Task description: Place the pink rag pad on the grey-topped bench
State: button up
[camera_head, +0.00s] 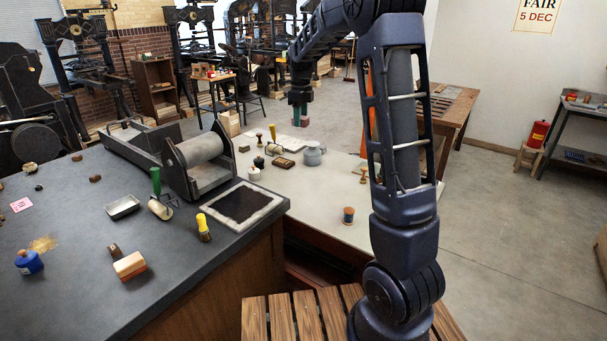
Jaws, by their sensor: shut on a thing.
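My gripper (300,113) hangs pointing down above the far part of the pale-topped table, far from the camera. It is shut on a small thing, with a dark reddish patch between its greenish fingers. The held thing is too small and dark to tell whether it is the pink rag pad. A flat pink piece (21,204) with faint marks lies on the dark grey-topped bench (85,225) at the left; I cannot tell if it is a rag pad or a card. The pale grey table top (325,225) lies to the right of that bench.
A slatted wooden surface (285,318) is in front.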

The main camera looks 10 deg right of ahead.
jog(key=s+d+f+m, duration=0.2)
jog(key=s+d, duration=0.4)
jog(key=d, duration=0.5)
send_over(329, 211)
notch_tip(329, 211, down, 30)
jog(key=shift+d+f, duration=0.1)
jog(key=shift+d, duration=0.05)
jog(key=shift+f, duration=2.15)
jog(key=o, duration=1)
jog(key=shift+f, duration=0.1)
